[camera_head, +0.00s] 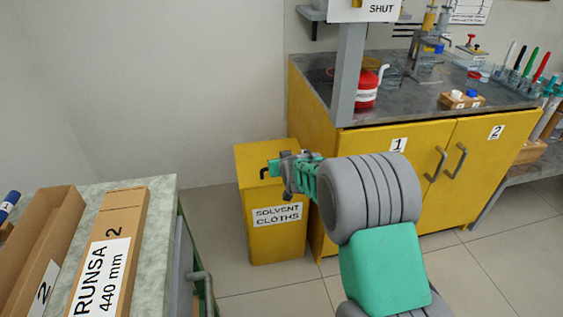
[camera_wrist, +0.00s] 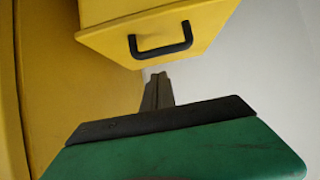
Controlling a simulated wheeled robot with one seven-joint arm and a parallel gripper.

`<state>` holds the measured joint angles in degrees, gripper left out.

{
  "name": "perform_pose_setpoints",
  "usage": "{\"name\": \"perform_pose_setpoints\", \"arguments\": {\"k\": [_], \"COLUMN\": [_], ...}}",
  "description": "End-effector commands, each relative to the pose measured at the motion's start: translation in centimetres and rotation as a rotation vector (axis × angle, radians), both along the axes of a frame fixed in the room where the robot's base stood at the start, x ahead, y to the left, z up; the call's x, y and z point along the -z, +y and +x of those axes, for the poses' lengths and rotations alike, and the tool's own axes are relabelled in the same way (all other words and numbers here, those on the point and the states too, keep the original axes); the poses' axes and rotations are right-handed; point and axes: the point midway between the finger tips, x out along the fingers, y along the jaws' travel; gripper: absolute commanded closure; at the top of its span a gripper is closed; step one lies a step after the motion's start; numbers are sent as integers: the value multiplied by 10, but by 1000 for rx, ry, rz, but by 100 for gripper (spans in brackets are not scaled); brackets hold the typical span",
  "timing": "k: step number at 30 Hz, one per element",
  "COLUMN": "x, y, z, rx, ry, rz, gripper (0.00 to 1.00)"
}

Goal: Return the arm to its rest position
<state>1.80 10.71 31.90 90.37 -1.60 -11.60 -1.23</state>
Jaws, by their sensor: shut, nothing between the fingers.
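My arm reaches forward in the head view, with its green and grey links at the lower right. My gripper (camera_head: 287,173) is at the end of it, in front of the yellow solvent cloths bin (camera_head: 278,240). In the wrist view my gripper (camera_wrist: 157,78) has its fingers together with nothing between them. The fingers point toward the yellow bin (camera_wrist: 200,20), which has a black handle (camera_wrist: 160,48). In the wrist view the fingertips appear just below the handle; I cannot tell whether they touch it.
A yellow cabinet (camera_head: 370,180) with doors 1 and 2 stands behind my arm. Its metal top holds a red can (camera_head: 366,92) and a small wooden block (camera_head: 461,100). A bench (camera_head: 160,184) at left carries cardboard boxes (camera_head: 112,235). Tiled floor (camera_head: 240,285) is open between.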

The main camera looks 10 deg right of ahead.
Motion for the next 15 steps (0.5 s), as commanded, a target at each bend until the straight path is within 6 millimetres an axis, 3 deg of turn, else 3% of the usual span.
{"name": "perform_pose_setpoints", "arguments": {"k": [1,6,15], "x": [13,32,44], "y": [1,1,0], "z": [-17,-52,-71], "rx": [-1,-2,1], "ry": [14,8,1], "rz": [1,1,1], "gripper": [100,100,100]}}
